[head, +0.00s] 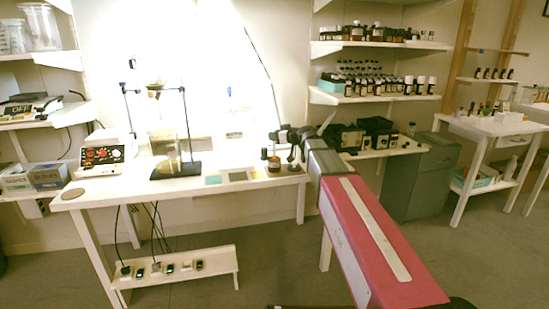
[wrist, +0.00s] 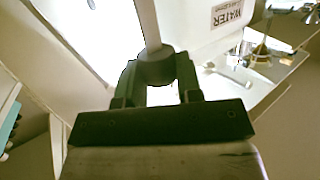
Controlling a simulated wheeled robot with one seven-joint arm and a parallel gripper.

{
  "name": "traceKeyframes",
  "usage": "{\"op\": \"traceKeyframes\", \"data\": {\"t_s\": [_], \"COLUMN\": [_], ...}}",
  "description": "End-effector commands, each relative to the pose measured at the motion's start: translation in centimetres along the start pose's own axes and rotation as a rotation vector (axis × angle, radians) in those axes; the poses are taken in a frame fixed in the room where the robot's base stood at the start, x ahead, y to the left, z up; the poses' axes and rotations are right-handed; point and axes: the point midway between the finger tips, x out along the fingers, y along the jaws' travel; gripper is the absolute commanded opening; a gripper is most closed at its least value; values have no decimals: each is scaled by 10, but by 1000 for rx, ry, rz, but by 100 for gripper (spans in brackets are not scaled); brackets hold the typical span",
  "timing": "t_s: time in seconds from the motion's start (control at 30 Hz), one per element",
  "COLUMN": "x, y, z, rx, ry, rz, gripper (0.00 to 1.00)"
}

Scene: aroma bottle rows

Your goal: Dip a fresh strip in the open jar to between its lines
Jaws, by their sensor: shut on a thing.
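My gripper (wrist: 157,82) is shut on a pale, narrow strip (wrist: 147,25) in the wrist view. The strip runs up out of a dark round piece between the fingers, and its far end is out of frame. In the head view my gripper (head: 279,139) is over the right end of the white table, above a small brown jar (head: 274,169). The jar stands upright near the table's right end. Its mouth is too small to make out, and the strip's lines cannot be seen. The strip's tip and the jar appear apart, but I cannot tell the exact gap.
Bottle shelves (head: 375,98) hang behind. A card marked WATER (wrist: 228,12) shows in the wrist view.

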Motion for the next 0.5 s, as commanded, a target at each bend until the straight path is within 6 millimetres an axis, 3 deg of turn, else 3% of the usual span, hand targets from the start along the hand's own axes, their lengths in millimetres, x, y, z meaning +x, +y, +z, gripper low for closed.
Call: {"op": "traceKeyframes", "data": {"t_s": [0.5], "x": [1], "y": [0], "z": [6], "rx": [0], "ry": [0], "rz": [0], "gripper": [18]}}
